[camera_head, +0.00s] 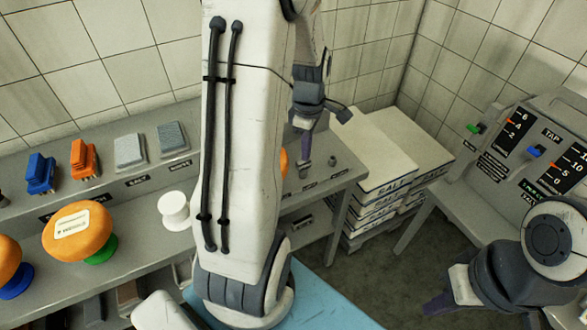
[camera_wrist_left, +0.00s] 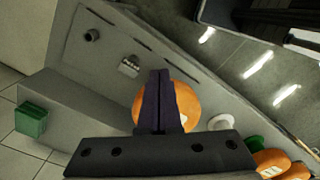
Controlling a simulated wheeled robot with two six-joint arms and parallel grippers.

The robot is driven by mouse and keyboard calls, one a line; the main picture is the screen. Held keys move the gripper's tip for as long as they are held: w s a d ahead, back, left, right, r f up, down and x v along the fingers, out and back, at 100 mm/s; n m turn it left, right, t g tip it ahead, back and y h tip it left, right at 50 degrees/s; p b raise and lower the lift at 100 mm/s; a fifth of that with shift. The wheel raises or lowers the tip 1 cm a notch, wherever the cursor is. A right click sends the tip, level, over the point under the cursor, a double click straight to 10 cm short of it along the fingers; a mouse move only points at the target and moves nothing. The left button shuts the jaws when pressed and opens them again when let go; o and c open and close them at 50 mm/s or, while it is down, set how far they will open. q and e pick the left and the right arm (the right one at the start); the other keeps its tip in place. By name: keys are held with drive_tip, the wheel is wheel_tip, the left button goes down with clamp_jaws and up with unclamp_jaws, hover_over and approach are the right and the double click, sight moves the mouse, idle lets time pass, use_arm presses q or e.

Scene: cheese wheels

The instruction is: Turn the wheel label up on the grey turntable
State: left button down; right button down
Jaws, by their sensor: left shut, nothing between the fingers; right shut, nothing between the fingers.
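A labelled orange wheel (camera_head: 78,240) sits label up on a green turntable (camera_head: 101,252). Another orange wheel (camera_head: 8,258) is on a blue turntable (camera_head: 16,284). My right gripper (camera_head: 438,304) is shut and empty at lower right.
An empty white turntable (camera_head: 174,210) stands on the bench. Blue (camera_head: 40,172) and orange (camera_head: 84,157) brushes and two grey blocks sit on the back ledge. Stacked salt boxes (camera_head: 385,165) stand behind the bench's right end. A control panel (camera_head: 535,150) is at right.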

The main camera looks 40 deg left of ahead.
use_arm(q)
drive_tip(key=a+f+p, duration=0.1)
drive_tip(key=f, duration=0.2)
drive_tip(key=s+a+f+p, duration=0.1)
drive_tip(key=f, duration=0.2)
drive_tip(key=a+f+p, duration=0.1)
drive_tip(key=f, duration=0.2)
drive_tip(key=shift+s+a+f, duration=0.15)
drive_tip(key=shift+a+f, duration=0.15)
drive_tip(key=shift+a, duration=0.1)
drive_tip(key=shift+s+a, duration=0.3)
drive_tip(key=shift+a, duration=0.6)
